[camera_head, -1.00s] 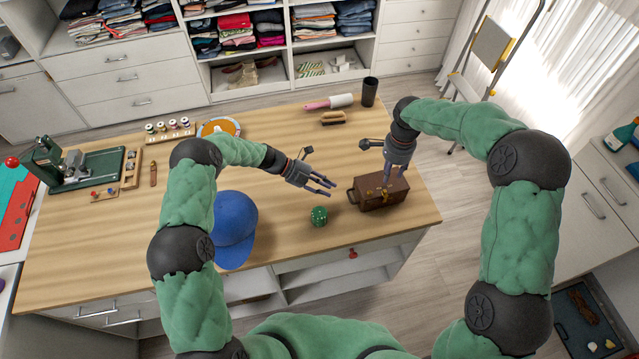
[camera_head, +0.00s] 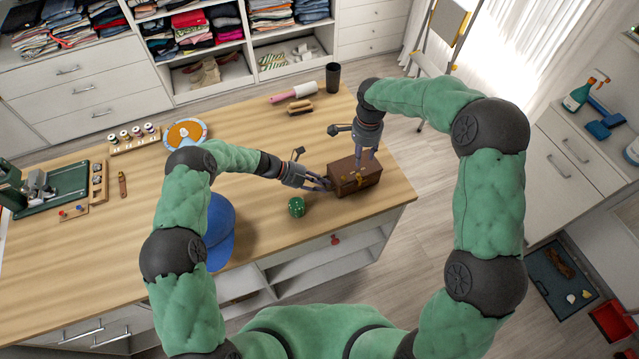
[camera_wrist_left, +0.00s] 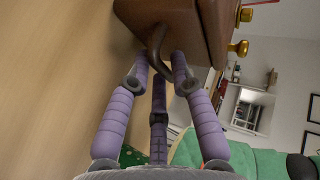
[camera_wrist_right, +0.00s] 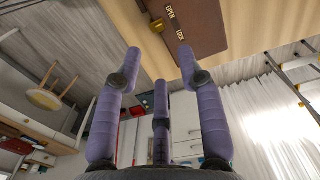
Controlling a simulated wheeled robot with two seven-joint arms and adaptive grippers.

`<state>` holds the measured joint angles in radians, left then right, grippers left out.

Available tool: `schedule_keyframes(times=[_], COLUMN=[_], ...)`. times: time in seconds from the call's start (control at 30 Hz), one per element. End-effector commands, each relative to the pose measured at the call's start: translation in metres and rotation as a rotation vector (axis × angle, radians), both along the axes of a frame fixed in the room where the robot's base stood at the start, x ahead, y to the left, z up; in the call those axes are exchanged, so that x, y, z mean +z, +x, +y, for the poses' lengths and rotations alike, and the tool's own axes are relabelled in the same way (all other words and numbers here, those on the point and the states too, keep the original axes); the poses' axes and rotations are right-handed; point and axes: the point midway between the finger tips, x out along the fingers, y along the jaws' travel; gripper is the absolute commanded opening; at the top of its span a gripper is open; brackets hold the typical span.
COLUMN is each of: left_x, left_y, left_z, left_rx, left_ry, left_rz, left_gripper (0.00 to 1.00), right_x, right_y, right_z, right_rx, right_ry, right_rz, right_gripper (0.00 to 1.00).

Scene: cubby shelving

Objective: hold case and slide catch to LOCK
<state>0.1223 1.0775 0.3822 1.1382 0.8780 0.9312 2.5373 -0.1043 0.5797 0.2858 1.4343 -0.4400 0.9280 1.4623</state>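The brown case (camera_head: 345,183) stands near the table's right front corner. In the left wrist view, its dark curved handle (camera_wrist_left: 156,45) lies between the fingertips of my left gripper (camera_wrist_left: 159,66). The fingers are apart, and the handle looks close to the right fingertip; contact is unclear. Gold knobs (camera_wrist_left: 240,48) stick out from the case's side. My right gripper (camera_wrist_right: 160,56) is open and empty above the case. In the right wrist view, a brass catch (camera_wrist_right: 158,25) sits beside a dark strip (camera_wrist_right: 176,24) lettered OPEN and LOCK, seemingly nearer the OPEN end.
A green die (camera_head: 296,207) lies left of the case, near my left gripper. A blue cap (camera_head: 219,232) is further left. The table's edge is close to the case.

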Motion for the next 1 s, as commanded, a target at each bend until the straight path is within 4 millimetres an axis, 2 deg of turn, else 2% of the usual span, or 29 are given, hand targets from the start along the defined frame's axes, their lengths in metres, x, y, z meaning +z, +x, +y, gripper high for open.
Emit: schedule_keyframes(times=[0.17, 0.3, 0.47, 1.0], left_x=[0.0, 0.0, 0.0, 0.0], left_y=[0.0, 0.0, 0.0, -0.001], left_z=[0.0, 0.0, 0.0, 0.0], left_rx=[0.001, 0.001, 0.001, 0.0], left_ry=[0.0, 0.0, 0.0, 0.0], left_rz=[0.001, 0.001, 0.001, 0.001], left_gripper=[0.0, 0.0, 0.0, 0.0], right_x=[0.0, 0.0, -0.001, -0.003], right_y=[0.0, 0.0, -0.003, -0.016], right_z=[0.0, 0.001, 0.005, 0.029], right_rx=[0.0, 0.022, 0.179, 1.235], right_ry=[0.0, -0.002, -0.022, -0.145], right_rz=[0.0, 0.0, 0.002, 0.075], right_gripper=[0.39, 0.0, 0.0, 0.0])
